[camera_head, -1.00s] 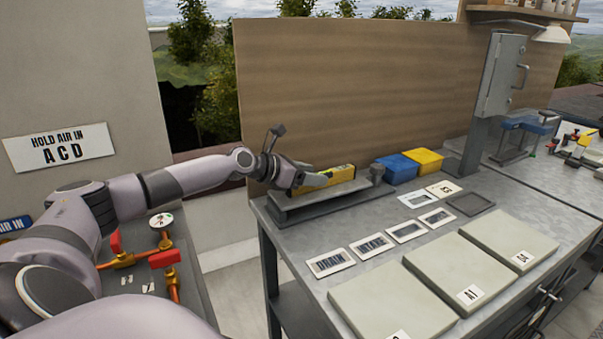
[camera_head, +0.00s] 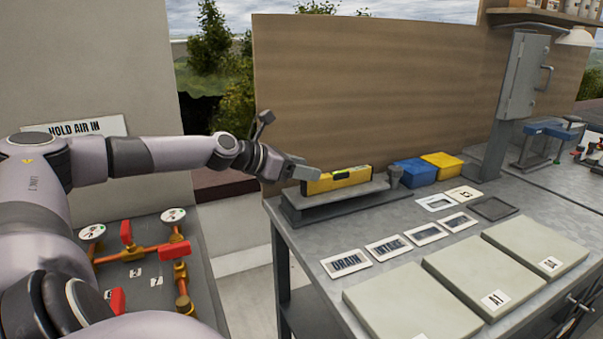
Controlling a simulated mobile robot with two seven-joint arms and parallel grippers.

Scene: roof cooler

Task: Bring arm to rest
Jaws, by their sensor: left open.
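My left arm reaches in from the left, and my left gripper (camera_head: 308,172) is at the far left end of the workbench (camera_head: 345,285). It is open, with no object seen between its fingers. A yellow spirit level (camera_head: 345,179) lies on a grey raised stand (camera_head: 335,203) just right of the fingertips. In the picture the fingertips come close to the level's left end; I cannot tell whether they touch it. My right gripper is not in view.
Red-handled valves (camera_head: 172,250) and gauges sit at left below my arm. A grey post (camera_head: 497,135) stands at right.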

